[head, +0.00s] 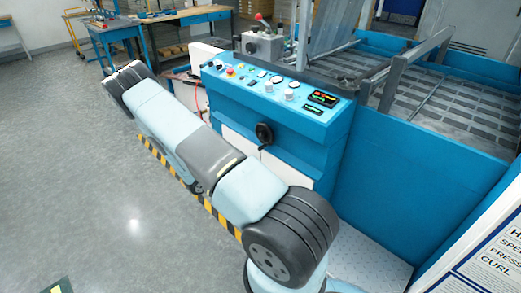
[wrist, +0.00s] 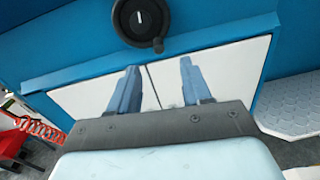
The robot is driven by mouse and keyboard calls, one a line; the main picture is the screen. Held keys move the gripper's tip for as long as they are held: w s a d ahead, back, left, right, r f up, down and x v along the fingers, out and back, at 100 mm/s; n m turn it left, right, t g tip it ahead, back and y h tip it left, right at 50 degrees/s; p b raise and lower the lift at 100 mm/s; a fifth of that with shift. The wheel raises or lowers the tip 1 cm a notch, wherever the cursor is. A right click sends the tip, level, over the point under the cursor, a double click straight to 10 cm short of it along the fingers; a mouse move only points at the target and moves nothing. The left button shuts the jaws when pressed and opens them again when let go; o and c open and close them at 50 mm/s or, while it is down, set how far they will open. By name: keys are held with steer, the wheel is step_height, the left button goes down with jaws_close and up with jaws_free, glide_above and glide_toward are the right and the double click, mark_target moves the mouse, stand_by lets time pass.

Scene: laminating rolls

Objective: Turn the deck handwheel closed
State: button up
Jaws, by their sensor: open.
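The deck handwheel (head: 264,133) is a small black wheel on the front of the blue control console. In the wrist view the handwheel (wrist: 140,20) is at the top, partly cut off by the frame edge, with a crank knob at its lower right. My gripper (wrist: 158,66) is open and empty. Its two blue-grey fingers point toward the console front, below the wheel in the picture, and do not appear to touch it. I cannot make out the gripper in the head view, where my arm stretches across the floor in front of the console.
The blue console (head: 285,100) has buttons, gauges and displays on its sloped top. White panels (wrist: 205,68) are below the wheel. A red coiled hose (wrist: 38,130) is at the left. A workbench (head: 160,25) stands at the back left. The grey floor (head: 70,170) at left is mostly clear.

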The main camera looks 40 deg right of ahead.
mark_target(260, 148)
steer(key=shift+n+t, duration=0.5)
steer(key=shift+n, duration=0.2)
steer(key=d, duration=0.4)
steer(key=w+d+f, duration=0.1)
steer(key=d, duration=0.4)
steer(key=w+d+f, duration=0.1)
steer(key=d, duration=0.3)
steer(key=shift+d+f, duration=0.15)
steer(key=shift+d, duration=0.25)
steer(key=shift+w+d, duration=0.1)
jaws_close()
